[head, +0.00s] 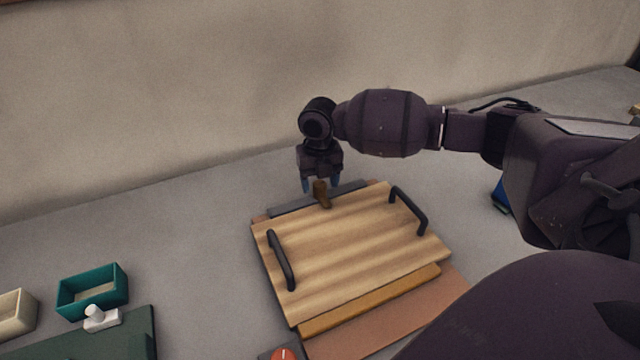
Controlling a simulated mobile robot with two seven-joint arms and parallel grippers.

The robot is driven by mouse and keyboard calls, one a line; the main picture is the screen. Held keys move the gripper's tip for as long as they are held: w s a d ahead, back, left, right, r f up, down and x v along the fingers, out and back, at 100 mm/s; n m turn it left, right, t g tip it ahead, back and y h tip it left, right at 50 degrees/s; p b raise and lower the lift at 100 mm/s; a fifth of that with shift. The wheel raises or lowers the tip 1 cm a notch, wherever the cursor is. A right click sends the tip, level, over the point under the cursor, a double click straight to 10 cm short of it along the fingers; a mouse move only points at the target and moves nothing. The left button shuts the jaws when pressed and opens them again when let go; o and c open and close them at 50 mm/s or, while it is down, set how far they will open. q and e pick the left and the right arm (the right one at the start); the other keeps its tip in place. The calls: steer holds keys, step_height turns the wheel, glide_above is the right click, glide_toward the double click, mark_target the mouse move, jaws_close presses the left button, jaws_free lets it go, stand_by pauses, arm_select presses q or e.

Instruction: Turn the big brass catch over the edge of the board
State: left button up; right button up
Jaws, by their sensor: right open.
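The wooden board (350,252) lies on the table, with a black handle near its left side (281,260) and one near its right side (409,210). The brass catch (321,194) sits at the board's far edge, on a dark grey strip (290,206). My right gripper (321,186) points down just at the catch, with its bluish fingertips apart on either side of it. It is open; whether a finger touches the catch cannot be told. My left gripper is not in view.
A teal open box (92,291), a cream box (12,312) and a dark green board (130,340) with a white knob (101,318) are at the lower left. A red round thing (283,354) is at the bottom edge. A wall stands behind the table.

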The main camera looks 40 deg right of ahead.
mark_target(319, 183)
step_height(319, 183, up, 9)
steer(key=p, duration=0.1)
steer(key=shift+r+p, duration=0.2)
steer(key=shift+p, duration=0.1)
stand_by(0.4)
